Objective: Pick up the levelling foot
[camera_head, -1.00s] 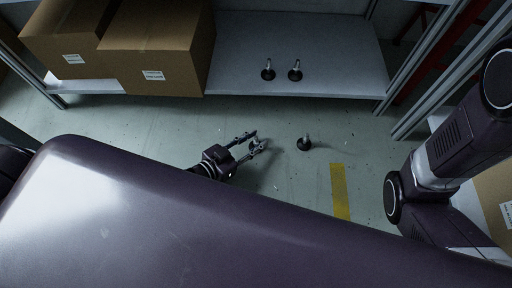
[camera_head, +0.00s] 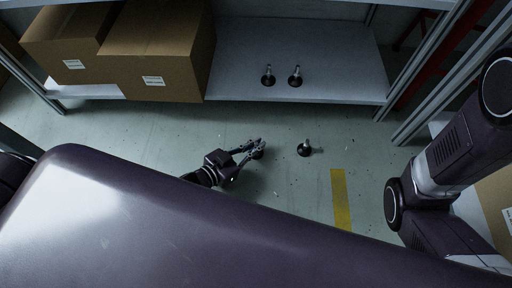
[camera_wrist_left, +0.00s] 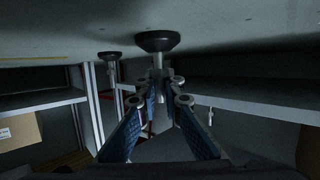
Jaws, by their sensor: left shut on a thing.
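My left gripper (camera_head: 256,146) is low over the floor, left of the middle. Its fingers, also in the left wrist view (camera_wrist_left: 165,84), are shut on the thin metal stem of a levelling foot (camera_wrist_left: 157,41). That foot has a round black base, which shows at the top of the wrist view, where the floor appears uppermost. The base seems to be at the floor; I cannot tell if it touches. In the head view the fingers mostly hide this foot. A second levelling foot (camera_head: 304,149) stands upright on the floor to the right. My right gripper is out of view.
Two more feet (camera_head: 268,75) (camera_head: 295,76) stand on the grey shelf (camera_head: 340,60) behind. Cardboard boxes (camera_head: 155,60) fill its left part. A yellow stripe (camera_head: 341,200) marks the floor at right. Metal rack posts stand at the right.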

